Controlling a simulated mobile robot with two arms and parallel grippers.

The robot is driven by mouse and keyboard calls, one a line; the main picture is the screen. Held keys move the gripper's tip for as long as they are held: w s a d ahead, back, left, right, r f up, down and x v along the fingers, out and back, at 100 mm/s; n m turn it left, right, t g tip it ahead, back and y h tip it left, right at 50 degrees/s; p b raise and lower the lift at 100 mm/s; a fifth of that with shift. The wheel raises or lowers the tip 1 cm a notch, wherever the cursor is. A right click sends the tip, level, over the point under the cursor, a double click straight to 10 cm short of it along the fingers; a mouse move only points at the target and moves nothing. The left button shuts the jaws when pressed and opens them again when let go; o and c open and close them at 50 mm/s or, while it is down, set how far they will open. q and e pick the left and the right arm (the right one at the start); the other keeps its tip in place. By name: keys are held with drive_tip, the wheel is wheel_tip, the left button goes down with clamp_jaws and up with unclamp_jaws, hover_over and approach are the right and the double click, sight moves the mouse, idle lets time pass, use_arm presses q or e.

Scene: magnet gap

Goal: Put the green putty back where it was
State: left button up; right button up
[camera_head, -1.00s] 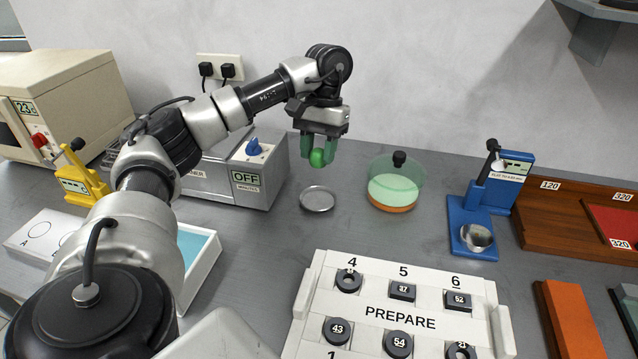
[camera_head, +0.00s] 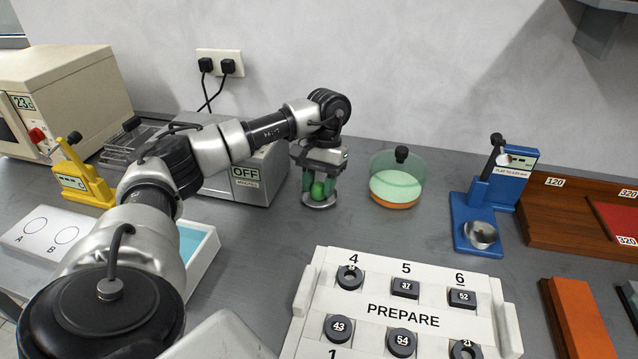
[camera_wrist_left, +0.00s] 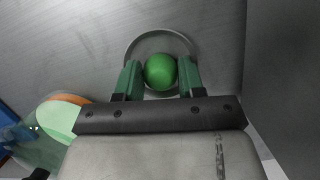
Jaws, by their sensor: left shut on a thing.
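The green putty (camera_head: 317,190) is a round ball between the green fingers of my left gripper (camera_head: 318,188). The left gripper is shut on it, pointing down over a small round metal dish (camera_head: 319,203). In the left wrist view the putty (camera_wrist_left: 160,71) sits between the fingertips (camera_wrist_left: 160,78), inside the outline of the dish (camera_wrist_left: 135,50). I cannot tell whether the putty touches the dish. My right gripper is not in view.
A grey box marked OFF (camera_head: 245,175) stands close left of the dish. A blue tester (camera_head: 490,200) is further right. The white PREPARE tray (camera_head: 400,308) lies in front, with bare table between.

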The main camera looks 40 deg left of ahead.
sight(319, 184)
use_arm(q)
drive_tip(key=shift+f, duration=0.15)
drive_tip(key=o, duration=0.5)
drive_tip(key=shift+o, duration=0.2)
drive_tip(key=shift+r, duration=0.2)
drive_tip(key=v, duration=0.5)
drive_tip(key=shift+w+r, duration=0.1)
drive_tip(key=shift+r, duration=0.25)
drive_tip(key=p+v, duration=0.2)
drive_tip(key=v, duration=0.4)
drive_tip(key=shift+p, duration=0.35)
drive_tip(key=shift+a+r, duration=0.1)
